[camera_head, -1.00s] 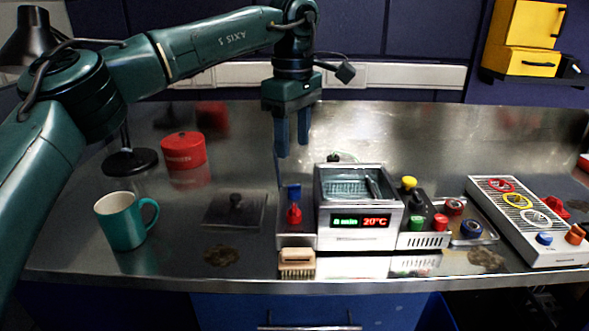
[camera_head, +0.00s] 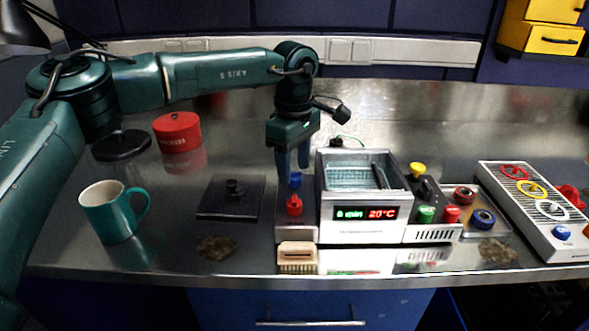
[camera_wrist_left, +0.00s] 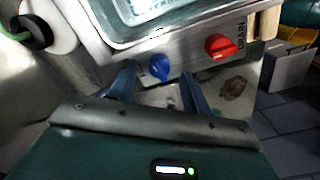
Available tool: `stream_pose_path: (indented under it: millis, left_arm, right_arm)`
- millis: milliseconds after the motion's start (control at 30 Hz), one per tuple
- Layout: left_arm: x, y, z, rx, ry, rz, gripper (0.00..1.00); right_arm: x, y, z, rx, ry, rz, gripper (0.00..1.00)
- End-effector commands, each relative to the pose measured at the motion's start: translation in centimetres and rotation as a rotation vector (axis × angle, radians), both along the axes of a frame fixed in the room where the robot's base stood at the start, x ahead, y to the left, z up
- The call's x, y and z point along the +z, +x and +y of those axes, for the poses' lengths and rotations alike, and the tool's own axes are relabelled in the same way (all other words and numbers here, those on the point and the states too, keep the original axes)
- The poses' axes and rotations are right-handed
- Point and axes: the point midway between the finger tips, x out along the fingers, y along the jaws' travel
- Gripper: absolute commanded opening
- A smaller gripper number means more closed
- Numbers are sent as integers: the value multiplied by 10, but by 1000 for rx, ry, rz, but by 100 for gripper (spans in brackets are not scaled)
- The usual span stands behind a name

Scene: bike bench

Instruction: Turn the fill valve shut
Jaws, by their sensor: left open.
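A blue valve handle (camera_head: 295,181) and a red valve handle (camera_head: 294,204) stand on the metal ledge at the left side of the bench-top bath (camera_head: 363,228). In the left wrist view the red handle (camera_wrist_left: 221,46) has a partly readable label beside it. No label shows by the blue handle (camera_wrist_left: 160,67). My left gripper (camera_head: 293,172) points down over the blue handle. Its fingers (camera_wrist_left: 160,85) are open, with the blue handle just beyond and between the tips in the wrist view. I cannot tell whether they touch it. My right gripper is not in view.
A wooden brush (camera_head: 297,256) lies in front of the red handle. A dark plate with a knob (camera_head: 231,198) is to the left, with a teal mug (camera_head: 112,212) farther left. A control box with coloured buttons (camera_head: 432,205) adjoins the bath's right side.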

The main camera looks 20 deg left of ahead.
Motion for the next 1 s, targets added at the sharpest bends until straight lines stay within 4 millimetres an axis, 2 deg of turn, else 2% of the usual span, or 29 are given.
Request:
stream_pose_path:
  millis: [200, 467, 1000]
  left_arm:
    - [-16, 0, 0, 0, 0, 1, 49]
    - [-18, 0, 0, 0, 0, 0, 49]
    - [-17, 0, 0, 0, 0, 0, 6]
  right_arm:
    - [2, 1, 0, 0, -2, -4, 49]
    - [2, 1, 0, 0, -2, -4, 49]
    - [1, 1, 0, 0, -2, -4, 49]
